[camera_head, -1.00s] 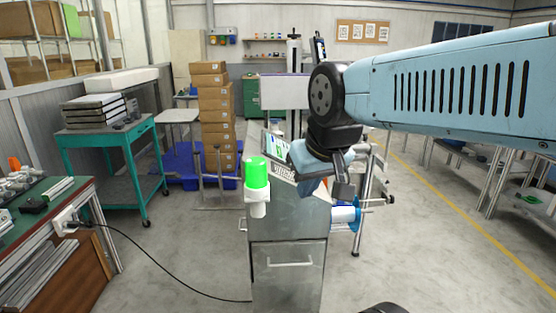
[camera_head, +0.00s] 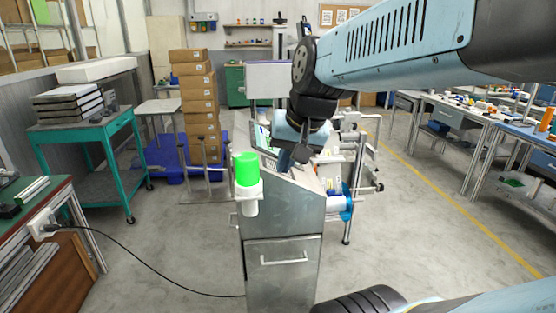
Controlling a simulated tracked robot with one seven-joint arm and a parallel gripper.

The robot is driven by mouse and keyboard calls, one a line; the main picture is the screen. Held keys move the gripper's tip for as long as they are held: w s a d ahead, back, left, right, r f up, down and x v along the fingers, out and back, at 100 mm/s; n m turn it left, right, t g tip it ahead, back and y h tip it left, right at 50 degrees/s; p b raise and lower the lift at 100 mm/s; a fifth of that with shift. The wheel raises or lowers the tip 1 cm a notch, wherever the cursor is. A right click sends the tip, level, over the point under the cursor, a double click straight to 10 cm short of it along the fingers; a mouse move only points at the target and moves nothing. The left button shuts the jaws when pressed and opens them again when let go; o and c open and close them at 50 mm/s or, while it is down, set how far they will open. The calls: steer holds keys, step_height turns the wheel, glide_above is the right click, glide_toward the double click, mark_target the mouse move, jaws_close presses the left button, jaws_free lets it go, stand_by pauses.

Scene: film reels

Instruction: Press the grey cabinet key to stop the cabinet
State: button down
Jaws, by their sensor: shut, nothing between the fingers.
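The grey metal cabinet (camera_head: 282,215) stands in the middle of the view, with a sloped top and a drawer-like front with a handle. A bright green lamp (camera_head: 246,170) sits on a white bracket at its left side. My gripper (camera_head: 284,162) is shut and empty, pointing down at the cabinet's sloped top. I cannot tell whether its tips touch the panel. The grey key is not visible; my gripper and wrist cover much of the panel.
A roller stand with a blue disc (camera_head: 347,206) adjoins the cabinet's right side. A teal cart (camera_head: 90,140) and stacked cartons (camera_head: 198,100) stand at the left. A black cable (camera_head: 150,268) crosses the floor. Open floor lies on the right.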

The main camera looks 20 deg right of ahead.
steer(key=w+d+f+m+t+y, duration=0.1)
steer(key=w+d+m+y, duration=0.15)
steer(key=w+m, duration=0.5)
steer(key=w+d+f+m+t+y, duration=0.1)
steer(key=w+d+m, duration=0.2)
steer(key=w+m, duration=0.45)
steer(key=w+d+f+m+t, duration=0.2)
steer(key=w+d+m, duration=0.4)
steer(key=d, duration=0.3)
steer(key=w+d+f+m+t+h, duration=0.1)
steer(key=w+d+m, duration=0.5)
steer(key=d, duration=0.4)
steer(key=shift+w+f+t, duration=0.4)
steer(key=shift+w, duration=0.25)
steer(key=shift+w+a+f, duration=0.2)
steer(key=shift+a+f, duration=0.5)
steer(key=shift+f, duration=0.55)
steer(key=shift+w+a+f, duration=0.2)
steer(key=shift+a+f, duration=0.55)
steer(key=shift+f, duration=0.55)
steer(key=shift+w+a+f, duration=0.2)
steer(key=shift+a+f, duration=0.5)
steer(key=shift+f, duration=0.55)
